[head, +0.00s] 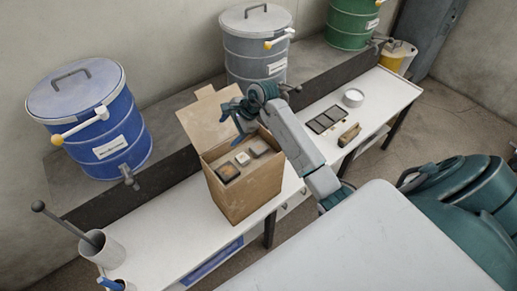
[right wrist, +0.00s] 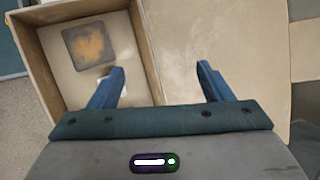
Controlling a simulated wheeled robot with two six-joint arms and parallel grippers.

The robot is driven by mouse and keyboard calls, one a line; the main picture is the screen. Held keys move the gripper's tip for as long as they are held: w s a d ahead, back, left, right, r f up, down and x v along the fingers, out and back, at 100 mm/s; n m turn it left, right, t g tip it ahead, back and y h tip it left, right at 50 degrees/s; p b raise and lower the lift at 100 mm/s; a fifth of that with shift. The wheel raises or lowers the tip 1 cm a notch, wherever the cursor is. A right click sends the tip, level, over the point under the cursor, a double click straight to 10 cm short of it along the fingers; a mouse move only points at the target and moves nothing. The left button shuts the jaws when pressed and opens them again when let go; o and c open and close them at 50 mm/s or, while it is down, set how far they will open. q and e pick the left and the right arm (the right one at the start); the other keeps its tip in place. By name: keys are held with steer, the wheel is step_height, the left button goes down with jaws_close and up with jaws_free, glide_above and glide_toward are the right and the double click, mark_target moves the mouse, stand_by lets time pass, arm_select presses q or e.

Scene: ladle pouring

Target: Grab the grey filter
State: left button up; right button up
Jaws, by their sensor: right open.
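An open cardboard box (head: 243,203) stands on the white table and holds several small square pieces. A grey square piece with an orange-brown patch (right wrist: 90,45) lies flat on the box floor in the right wrist view; it may be the grey filter. In the head view a dark square piece (head: 228,173), a small white-topped piece (head: 242,158) and a brownish-grey piece (head: 262,149) show inside. My right gripper (head: 237,120) is above the box, open and empty. In the right wrist view its blue fingers (right wrist: 160,80) are apart, clear of the grey piece. My left gripper is not in view.
The raised box flap (head: 204,117) stands behind my right gripper. Blue (head: 95,125), grey (head: 256,45) and green (head: 352,22) drums stand on the ledge behind. A dark tray (head: 327,118), a brush (head: 349,135) and a white round container (head: 352,97) lie right of the box.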

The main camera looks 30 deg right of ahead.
steer(key=s+d+n+g+h, duration=0.1)
steer(key=s+d+g+h, duration=0.25)
steer(key=d, duration=0.55)
steer(key=g+h+b, duration=0.1)
steer(key=b, duration=0.5)
glide_above(261, 146)
steer(key=f, duration=0.5)
steer(key=shift+w+f, duration=0.3)
steer(key=shift+f, duration=0.1)
steer(key=shift+s+f+b, duration=0.1)
steer(key=shift+f+b, duration=0.4)
steer(key=shift+b, duration=0.1)
step_height(261, 146, down, 3)
steer(key=shift+s+r+p, duration=0.1)
steer(key=shift+r+p, duration=0.05)
steer(key=shift+p, duration=0.9)
steer(key=shift+f, duration=0.35)
steer(key=c, duration=1)
steer(key=shift+c, duration=0.2)
steer(key=shift+r, duration=0.1)
